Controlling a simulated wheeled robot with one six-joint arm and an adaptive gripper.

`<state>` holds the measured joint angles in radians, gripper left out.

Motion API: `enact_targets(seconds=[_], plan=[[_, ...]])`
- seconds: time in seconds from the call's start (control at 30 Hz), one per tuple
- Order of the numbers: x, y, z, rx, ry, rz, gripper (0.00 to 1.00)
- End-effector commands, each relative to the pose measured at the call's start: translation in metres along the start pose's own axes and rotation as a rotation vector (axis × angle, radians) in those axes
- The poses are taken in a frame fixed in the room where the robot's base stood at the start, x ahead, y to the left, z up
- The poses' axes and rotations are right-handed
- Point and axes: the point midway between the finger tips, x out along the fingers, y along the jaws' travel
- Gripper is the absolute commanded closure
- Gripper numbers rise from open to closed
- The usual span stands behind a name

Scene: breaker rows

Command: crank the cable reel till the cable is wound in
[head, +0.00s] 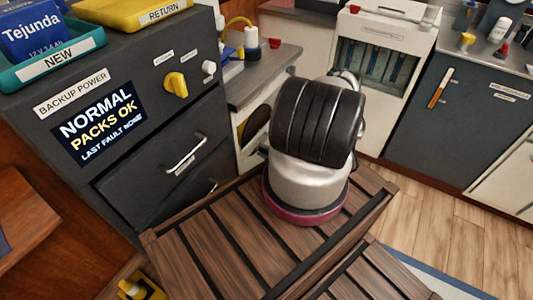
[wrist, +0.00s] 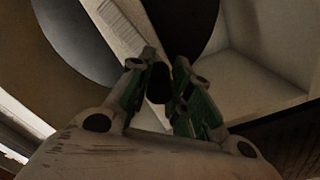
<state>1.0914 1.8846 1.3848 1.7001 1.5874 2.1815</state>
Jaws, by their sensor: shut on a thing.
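In the wrist view my gripper (wrist: 164,68) has its green-sided fingers closed in on a small dark piece (wrist: 158,84), which looks like the crank's knob. A large black disc (wrist: 182,18) lies just beyond the fingertips, and a grey round shape (wrist: 82,35) fills the upper left. In the head view a dark round disc (head: 256,126), probably part of the cable reel, shows at the white cabinet front left of my arm. My arm hides the rest of it and my gripper. The cable and how much is wound cannot be made out.
A dark cabinet (head: 120,150) with drawers, a yellow knob (head: 176,84) and a lit display stands at left. A grey counter (head: 262,75) lies behind my arm. A white unit (head: 385,40) and a dark cabinet (head: 440,110) stand at right. Wooden floor (head: 440,205) is clear at right.

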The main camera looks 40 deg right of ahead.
Motion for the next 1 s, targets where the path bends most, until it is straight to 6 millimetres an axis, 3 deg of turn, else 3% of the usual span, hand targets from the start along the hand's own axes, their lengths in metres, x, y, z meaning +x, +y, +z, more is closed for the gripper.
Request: enact_targets(seconds=[0.57,0.6,0.7,1.0], plan=[[-0.0001,0.0026,-0.0014,0.031,-0.001,0.002,1.0],[-0.0001,0.0026,-0.0013,0.03,-0.001,0.002,0.74],[-0.0001,0.0025,-0.0014,0.03,-0.001,0.002,0.58],[-0.0009,0.0021,-0.0016,0.031,-0.001,0.001,0.58]])
